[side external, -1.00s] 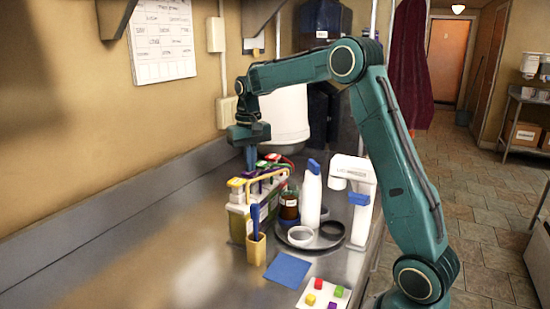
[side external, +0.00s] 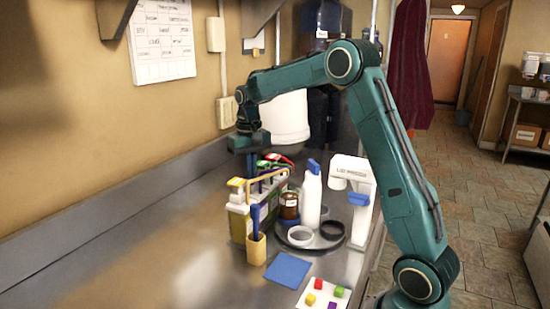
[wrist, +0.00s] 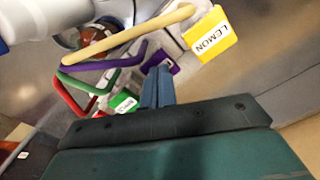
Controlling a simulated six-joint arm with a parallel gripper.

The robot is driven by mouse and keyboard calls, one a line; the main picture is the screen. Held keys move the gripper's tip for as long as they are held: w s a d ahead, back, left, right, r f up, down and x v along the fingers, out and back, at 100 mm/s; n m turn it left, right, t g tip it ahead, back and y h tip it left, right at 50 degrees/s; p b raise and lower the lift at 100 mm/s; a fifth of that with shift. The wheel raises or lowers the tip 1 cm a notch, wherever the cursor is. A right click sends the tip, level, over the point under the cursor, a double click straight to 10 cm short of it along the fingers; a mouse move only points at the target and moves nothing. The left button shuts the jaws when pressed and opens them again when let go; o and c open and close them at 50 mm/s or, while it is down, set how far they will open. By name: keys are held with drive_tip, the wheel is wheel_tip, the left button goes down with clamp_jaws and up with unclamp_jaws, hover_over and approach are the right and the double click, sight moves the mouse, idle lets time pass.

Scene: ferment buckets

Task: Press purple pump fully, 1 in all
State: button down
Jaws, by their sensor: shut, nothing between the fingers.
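The purple pump shows in the wrist view as a purple head (wrist: 161,62) with a long purple spout (wrist: 100,64). In the side view its purple spout (side external: 267,175) sits in the row of pumps, between the yellow one and the green one. My gripper (wrist: 157,72) is shut and empty, pointing down, with its blue fingertips over or at the purple head. They overlap the head in the wrist view, and I cannot tell whether they touch. In the side view my gripper (side external: 250,172) is low at the back of the pumps, its tips partly hidden.
The yellow LEMON pump (wrist: 212,36) and the green pump (wrist: 124,103) flank the purple one. A red pump spout (wrist: 78,98) is beyond. A tray holds a white bottle (side external: 311,200) and an amber jar (side external: 289,205). The counter front left is clear.

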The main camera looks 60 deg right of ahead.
drive_tip(key=shift+r, duration=1.8)
drive_tip(key=shift+r, duration=0.1)
wheel_tip(320, 180, up, 6)
drive_tip(key=shift+f, duration=0.1)
idle(0.7)
